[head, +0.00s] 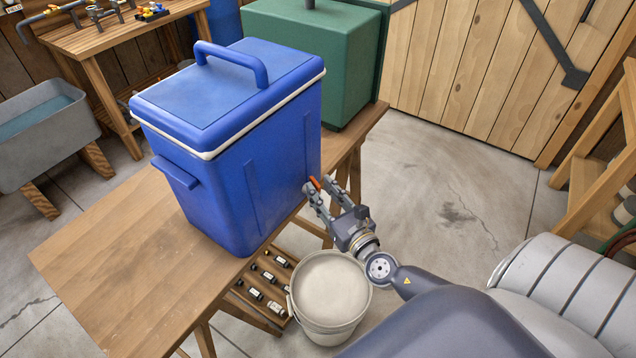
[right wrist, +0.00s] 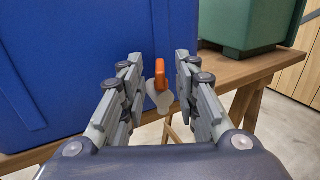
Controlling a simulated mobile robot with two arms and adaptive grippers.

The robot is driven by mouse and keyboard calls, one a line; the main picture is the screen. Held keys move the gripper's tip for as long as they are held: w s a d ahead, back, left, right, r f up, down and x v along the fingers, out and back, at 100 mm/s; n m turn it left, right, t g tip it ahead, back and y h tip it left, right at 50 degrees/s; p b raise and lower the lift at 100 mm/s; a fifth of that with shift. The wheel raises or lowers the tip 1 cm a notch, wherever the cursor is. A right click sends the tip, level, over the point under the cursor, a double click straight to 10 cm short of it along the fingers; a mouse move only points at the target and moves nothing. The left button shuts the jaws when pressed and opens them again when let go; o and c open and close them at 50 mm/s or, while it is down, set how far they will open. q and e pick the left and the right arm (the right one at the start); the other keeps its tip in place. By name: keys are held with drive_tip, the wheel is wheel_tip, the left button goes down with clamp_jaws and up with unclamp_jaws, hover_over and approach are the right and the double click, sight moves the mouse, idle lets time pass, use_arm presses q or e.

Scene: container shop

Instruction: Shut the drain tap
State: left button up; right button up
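The drain tap has an orange handle (head: 315,183) and sits low on the side of the blue cooler (head: 245,180), which stands on the wooden table. In the right wrist view the handle (right wrist: 160,74) stands upright above the tap's pale grey body and spout (right wrist: 160,98). My right gripper (head: 326,178) is open, with one finger on each side of the tap. In the right wrist view a gap shows between the handle and each finger of the gripper (right wrist: 160,62). My left gripper is not in view.
A white bucket (head: 330,297) stands on the floor below the tap, beside the wooden table (head: 95,265). A green container (head: 318,70) stands behind the cooler. Small bottles (head: 262,280) lie on a rack under the table.

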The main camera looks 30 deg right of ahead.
sight(315, 185)
drive_tip(key=shift+w, duration=1.2)
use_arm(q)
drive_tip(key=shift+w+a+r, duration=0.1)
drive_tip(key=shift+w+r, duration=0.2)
use_arm(e)
drive_tip(key=shift+c, duration=0.3)
clamp_jaws()
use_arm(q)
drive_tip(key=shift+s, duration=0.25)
